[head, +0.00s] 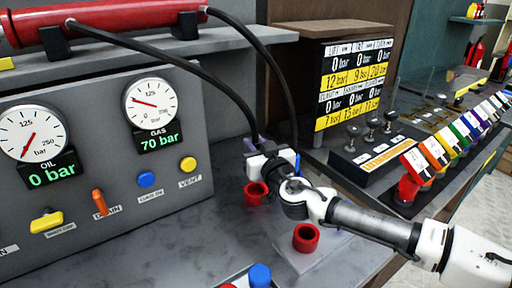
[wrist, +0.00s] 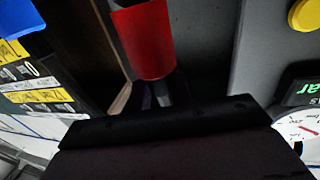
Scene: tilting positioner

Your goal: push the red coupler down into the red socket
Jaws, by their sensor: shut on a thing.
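The red coupler (head: 256,194) shows in the head view just under my gripper (head: 268,160), above the grey bench. In the wrist view it is a red cylinder (wrist: 145,42) at the top, beyond the dark gripper body. My gripper is shut on it; the fingers' contact is mostly hidden. The red socket (head: 306,239) is an upright, dark-centred ring on a pale plate at the front. The coupler is apart from this socket, to its left and farther back in the picture.
A grey panel (head: 90,150) with gauges and knobs stands left of my gripper. Black hoses (head: 215,75) hang from a red cylinder (head: 110,18) into the gripper area. A blue-topped part (head: 260,275) is at the front. Coloured switches (head: 455,140) line the right.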

